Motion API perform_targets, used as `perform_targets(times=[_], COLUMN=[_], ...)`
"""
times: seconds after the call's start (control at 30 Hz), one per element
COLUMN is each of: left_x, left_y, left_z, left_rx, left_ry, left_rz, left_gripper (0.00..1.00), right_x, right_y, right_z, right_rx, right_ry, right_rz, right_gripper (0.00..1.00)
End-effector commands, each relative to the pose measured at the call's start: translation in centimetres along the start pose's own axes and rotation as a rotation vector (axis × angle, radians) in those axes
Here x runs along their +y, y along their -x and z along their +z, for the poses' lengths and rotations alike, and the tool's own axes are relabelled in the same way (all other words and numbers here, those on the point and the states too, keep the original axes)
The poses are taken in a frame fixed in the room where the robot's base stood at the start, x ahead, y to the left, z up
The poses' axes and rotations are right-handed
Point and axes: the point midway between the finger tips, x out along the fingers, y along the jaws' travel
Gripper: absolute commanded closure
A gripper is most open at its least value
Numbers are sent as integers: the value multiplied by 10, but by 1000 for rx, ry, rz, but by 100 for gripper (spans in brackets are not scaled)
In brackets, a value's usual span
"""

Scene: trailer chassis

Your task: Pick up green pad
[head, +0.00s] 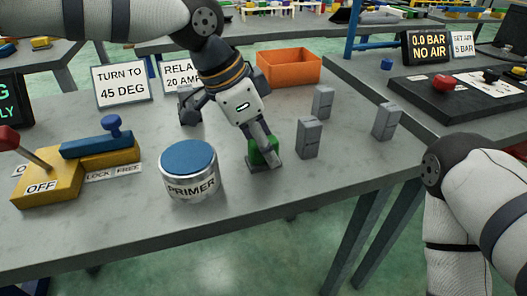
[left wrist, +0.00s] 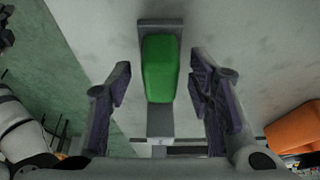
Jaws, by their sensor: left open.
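The green pad (head: 262,152) sits on a small grey base (head: 263,165) on the table, to the right of the primer can. In the left wrist view the green pad (left wrist: 160,68) lies lengthwise between the spread fingers, with gaps on both sides. My left gripper (left wrist: 160,85) is open around it. In the head view the left gripper (head: 255,145) comes down over the pad and partly hides it. My right gripper is out of view; only part of my right arm shows at the right.
The PRIMER can (head: 190,172) stands close left of the pad. Grey blocks (head: 309,138) stand to the right. An orange bin (head: 288,66) is behind. A yellow OFF switch box (head: 48,188) and signs are at the left. The table front is clear.

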Motion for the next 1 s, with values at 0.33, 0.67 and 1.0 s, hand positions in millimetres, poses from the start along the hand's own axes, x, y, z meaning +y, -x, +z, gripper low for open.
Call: perform_targets(times=[0.33, 0.67, 1.0], left_x=[0, 0, 10], left_y=[0, 0, 49], left_z=[-1, 0, -14], left_rx=[1, 1, 4], left_ry=[0, 0, -4], left_rz=[-1, -2, -10], left_gripper=[84, 100, 100], right_x=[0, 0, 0], right_y=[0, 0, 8], right_z=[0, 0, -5], right_rx=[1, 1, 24], right_ry=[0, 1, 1], right_rz=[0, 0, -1], right_gripper=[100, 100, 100])
